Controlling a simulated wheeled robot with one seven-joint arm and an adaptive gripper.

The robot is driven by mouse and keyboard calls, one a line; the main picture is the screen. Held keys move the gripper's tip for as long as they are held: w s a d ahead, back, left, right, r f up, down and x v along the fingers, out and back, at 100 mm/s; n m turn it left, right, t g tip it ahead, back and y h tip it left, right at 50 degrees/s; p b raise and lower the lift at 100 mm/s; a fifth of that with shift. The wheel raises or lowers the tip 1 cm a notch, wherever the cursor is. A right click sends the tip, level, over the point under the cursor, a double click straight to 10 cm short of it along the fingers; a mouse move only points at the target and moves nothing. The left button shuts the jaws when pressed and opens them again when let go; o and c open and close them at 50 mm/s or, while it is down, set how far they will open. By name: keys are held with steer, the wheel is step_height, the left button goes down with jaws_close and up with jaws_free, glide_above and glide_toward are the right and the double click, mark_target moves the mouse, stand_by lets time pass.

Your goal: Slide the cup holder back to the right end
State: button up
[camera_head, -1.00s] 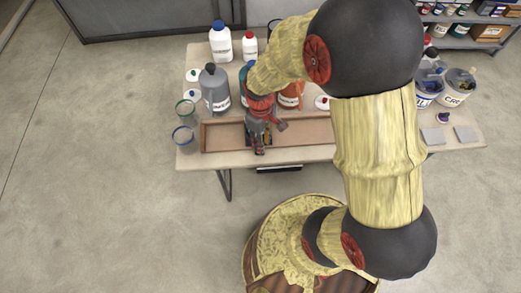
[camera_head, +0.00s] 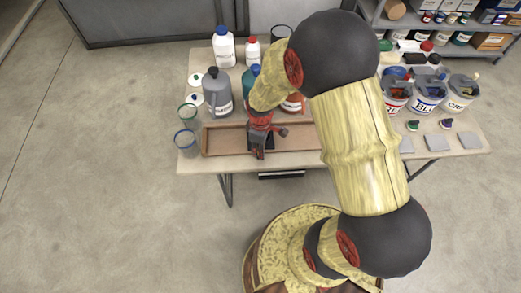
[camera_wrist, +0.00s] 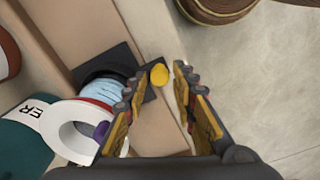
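The cup holder (camera_wrist: 121,58) is a dark square plate in the long wooden tray. A round dark-rimmed cup (camera_wrist: 99,84) with pale blue inside stands on it. A yellow knob (camera_wrist: 158,76) shows at the holder's side nearer the tray's front wall. In the wrist view my gripper (camera_wrist: 159,80) is open, with one finger on each side of the knob in the picture. I cannot tell whether either finger touches it. In the head view my gripper (camera_head: 258,150) is low over the middle of the tray and hides most of the holder.
The wooden tray (camera_head: 222,140) is bare left of my gripper. Bottles, including a grey jug (camera_head: 216,92), stand behind it. Two clear cups, one blue-rimmed (camera_head: 185,140), stand left. Paint buckets (camera_head: 428,95) and grey tiles (camera_head: 437,141) are at right. My arm hides the tray's right end.

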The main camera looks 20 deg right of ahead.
steer(key=shift+f, duration=0.4)
steer(key=shift+c, duration=0.2)
jaws_close()
stand_by(0.4)
